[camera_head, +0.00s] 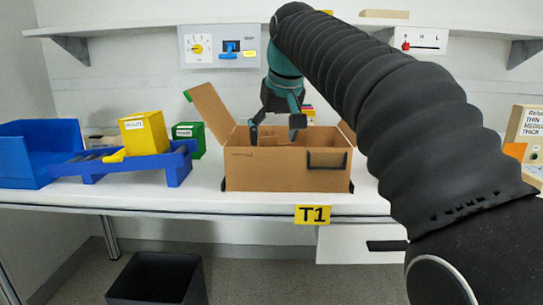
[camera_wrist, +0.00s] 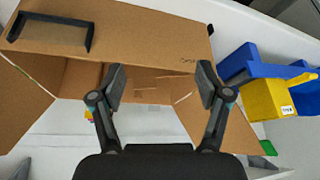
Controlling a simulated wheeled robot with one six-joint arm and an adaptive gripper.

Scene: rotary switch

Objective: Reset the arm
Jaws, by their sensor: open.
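My gripper (camera_head: 276,128) hangs from my arm over the open cardboard box (camera_head: 285,178), its fingers pointing down at the box's opening. In the wrist view my gripper (camera_wrist: 160,82) has its two fingers spread wide apart with nothing between them. The cardboard box (camera_wrist: 140,30) is behind the fingers there, with its flaps open and a black handle on one side. On the wall behind is a panel with a yellow rotary dial (camera_head: 199,48) and a blue switch (camera_head: 230,50).
A blue bin (camera_head: 38,152) and a blue rack (camera_head: 132,163) with a yellow box (camera_head: 144,133) stand left of the cardboard box. A green box (camera_head: 188,138) is behind. A shelf runs above. A dark bin (camera_head: 158,280) is on the floor. The table front is mostly clear.

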